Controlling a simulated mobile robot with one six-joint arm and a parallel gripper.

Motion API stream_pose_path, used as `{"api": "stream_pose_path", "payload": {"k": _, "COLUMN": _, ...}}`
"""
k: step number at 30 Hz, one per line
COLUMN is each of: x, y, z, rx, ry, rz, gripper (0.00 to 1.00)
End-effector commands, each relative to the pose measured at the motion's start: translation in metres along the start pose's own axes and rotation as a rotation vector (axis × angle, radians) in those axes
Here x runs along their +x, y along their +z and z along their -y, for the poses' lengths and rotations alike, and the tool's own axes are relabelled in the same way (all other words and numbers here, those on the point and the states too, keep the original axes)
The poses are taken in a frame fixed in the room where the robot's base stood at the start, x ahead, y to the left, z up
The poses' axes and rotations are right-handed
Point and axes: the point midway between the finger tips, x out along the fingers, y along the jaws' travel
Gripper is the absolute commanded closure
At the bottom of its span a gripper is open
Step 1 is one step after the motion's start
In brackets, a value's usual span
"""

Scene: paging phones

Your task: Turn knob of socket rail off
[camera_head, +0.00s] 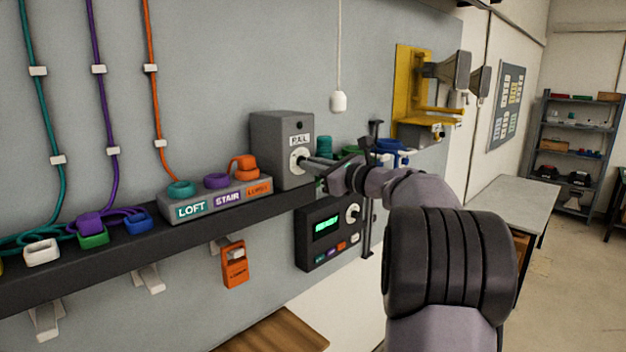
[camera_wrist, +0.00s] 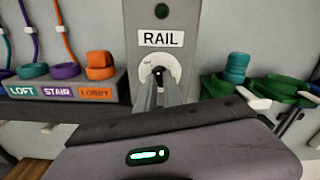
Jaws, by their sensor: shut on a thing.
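The socket rail's control is a grey box (camera_head: 281,150) with a "RAIL" label, standing on the dark wall shelf. Its knob (camera_head: 299,159) sits on a round white dial on the box's front. The dial (camera_wrist: 147,68) also shows in the wrist view, below the "RAIL" label, with the knob mostly hidden by my fingers. My gripper (camera_head: 309,162) reaches in from the right, its fingers shut on the knob. In the wrist view the fingertips (camera_wrist: 158,80) meet at the dial's centre. A small indicator above the label (camera_wrist: 161,11) looks dark.
Left of the box, a socket block (camera_head: 213,200) labelled LOFT, STAIR and LOBBY holds coloured plugs. A panel with a green screen (camera_head: 327,230) hangs below the shelf. Green and blue coiled items (camera_wrist: 238,75) lie close on the right. A white pull cord (camera_head: 338,101) hangs above.

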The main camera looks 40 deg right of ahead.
Motion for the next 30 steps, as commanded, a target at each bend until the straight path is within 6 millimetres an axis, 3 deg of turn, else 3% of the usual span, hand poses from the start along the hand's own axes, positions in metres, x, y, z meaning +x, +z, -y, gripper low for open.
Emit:
{"api": "stream_pose_path", "payload": {"k": 15, "x": 0.0, "y": -0.0025, "z": -0.0006, "rx": -0.404, "ry": 0.0, "rz": 0.001, "gripper": 1.0}}
{"api": "stream_pose_path", "payload": {"k": 30, "x": 0.0, "y": 0.0002, "z": 0.0004, "rx": -0.541, "ry": 0.0, "rz": 0.0, "gripper": 1.0}}
